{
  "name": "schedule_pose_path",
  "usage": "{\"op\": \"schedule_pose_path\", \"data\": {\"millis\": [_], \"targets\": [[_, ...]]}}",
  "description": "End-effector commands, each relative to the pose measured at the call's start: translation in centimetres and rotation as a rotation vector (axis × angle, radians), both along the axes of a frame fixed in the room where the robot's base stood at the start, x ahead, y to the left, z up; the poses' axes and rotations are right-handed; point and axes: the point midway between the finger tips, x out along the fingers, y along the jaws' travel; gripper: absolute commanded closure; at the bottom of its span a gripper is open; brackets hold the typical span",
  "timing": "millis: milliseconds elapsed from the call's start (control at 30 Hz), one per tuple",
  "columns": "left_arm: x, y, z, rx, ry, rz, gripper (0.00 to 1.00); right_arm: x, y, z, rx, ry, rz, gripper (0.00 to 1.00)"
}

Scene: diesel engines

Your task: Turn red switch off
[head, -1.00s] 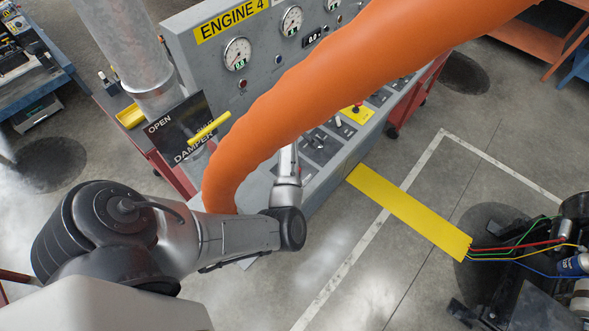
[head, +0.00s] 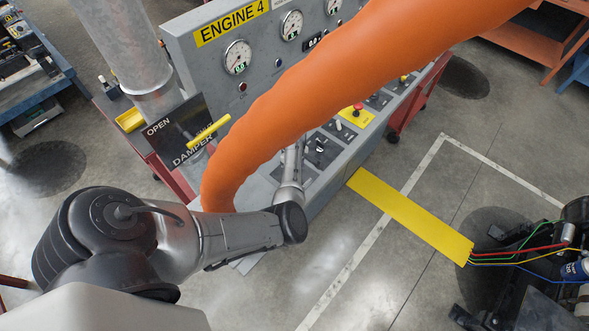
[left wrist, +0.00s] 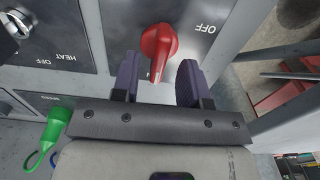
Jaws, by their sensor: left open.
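In the left wrist view, the red switch (left wrist: 159,45) is a rotary knob on a dark plate. The word OFF is printed upside down to its right, and a partly covered label lies beneath the knob. My left gripper (left wrist: 160,82) is open, with its two purple-padded fingers on either side of the knob's lower end. I cannot tell whether they touch it. In the head view, my left arm reaches towards the ENGINE 4 panel (head: 178,40), and its gripper is hidden behind the orange hose. My right gripper is not in view.
The thick orange hose (head: 330,80) crosses in front of the panel. A silver knob (left wrist: 17,25) marked HEAT and OFF and a green-handled part (left wrist: 55,125) are left of the red switch. A red button (head: 357,107) sits on a yellow plate. A yellow floor strip (head: 410,215) lies right.

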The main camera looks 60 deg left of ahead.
Motion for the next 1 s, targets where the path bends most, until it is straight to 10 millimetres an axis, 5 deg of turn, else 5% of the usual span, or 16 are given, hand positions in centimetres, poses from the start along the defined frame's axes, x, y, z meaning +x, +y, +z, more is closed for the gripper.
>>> {"op": "schedule_pose_path", "data": {"millis": [233,633,1000], "targets": [[0.0,0.0,-2.0,0.0,0.0,-0.001,0.6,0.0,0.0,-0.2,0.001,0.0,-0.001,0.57],[0.0,0.0,-2.3,0.0,0.0,0.0,0.61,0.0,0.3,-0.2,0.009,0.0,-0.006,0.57],[0.0,0.0,-2.2,0.0,0.0,-0.001,0.96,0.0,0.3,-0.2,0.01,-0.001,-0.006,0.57]]}}
